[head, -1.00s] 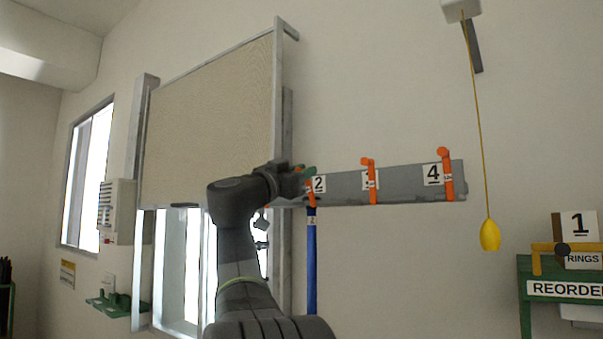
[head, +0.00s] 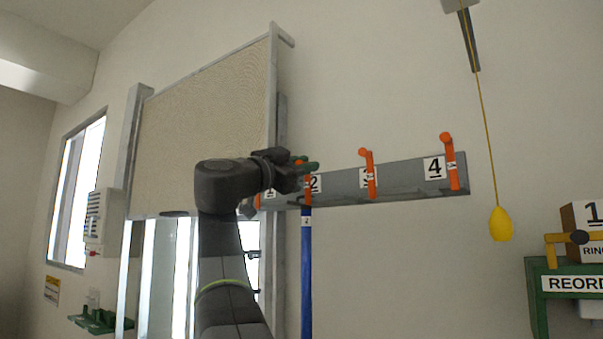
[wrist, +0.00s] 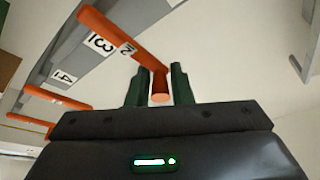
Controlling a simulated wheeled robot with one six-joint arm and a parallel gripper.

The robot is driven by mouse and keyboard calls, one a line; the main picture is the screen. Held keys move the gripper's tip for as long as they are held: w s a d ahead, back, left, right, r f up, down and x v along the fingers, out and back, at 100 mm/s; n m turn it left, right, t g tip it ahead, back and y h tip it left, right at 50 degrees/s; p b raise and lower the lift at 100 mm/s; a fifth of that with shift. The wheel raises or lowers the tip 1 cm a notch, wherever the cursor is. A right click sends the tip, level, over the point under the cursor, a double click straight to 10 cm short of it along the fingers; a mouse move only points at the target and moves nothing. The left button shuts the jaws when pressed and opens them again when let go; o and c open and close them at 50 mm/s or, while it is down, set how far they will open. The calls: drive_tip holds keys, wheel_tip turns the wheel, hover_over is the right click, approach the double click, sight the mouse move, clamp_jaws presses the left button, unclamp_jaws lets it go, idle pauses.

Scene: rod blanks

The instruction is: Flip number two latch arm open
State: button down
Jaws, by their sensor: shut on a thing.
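The number two latch arm (head: 307,187) is orange and stands on a grey wall rail beside the number 2 plate (head: 314,182). My gripper (head: 312,165) is at its upper end, partly covering it in the head view. In the wrist view the latch arm (wrist: 125,42) runs from the upper left to my gripper (wrist: 160,86), with a small 2 tag on it. Its round orange end sits between the two dark green fingers, which are shut on it. A blue rod (head: 306,260) hangs below the number 2 place.
More orange latch arms stand on the rail at number 3 (head: 368,175) and number 4 (head: 450,162). A tan panel in a metal frame (head: 205,130) is to the left. A yellow pull (head: 501,224) hangs on a cord at right, near a green reorder stand (head: 540,285).

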drive_tip(key=shift+w+f, duration=0.15)
drive_tip(key=shift+f, duration=0.1)
drive_tip(key=c, duration=1.4)
unclamp_jaws()
drive_tip(key=shift+r, duration=0.1)
drive_tip(key=shift+a, duration=0.1)
drive_tip(key=b+v, duration=0.5)
drive_tip(key=v, duration=0.8)
drive_tip(key=shift+s+a, duration=0.3)
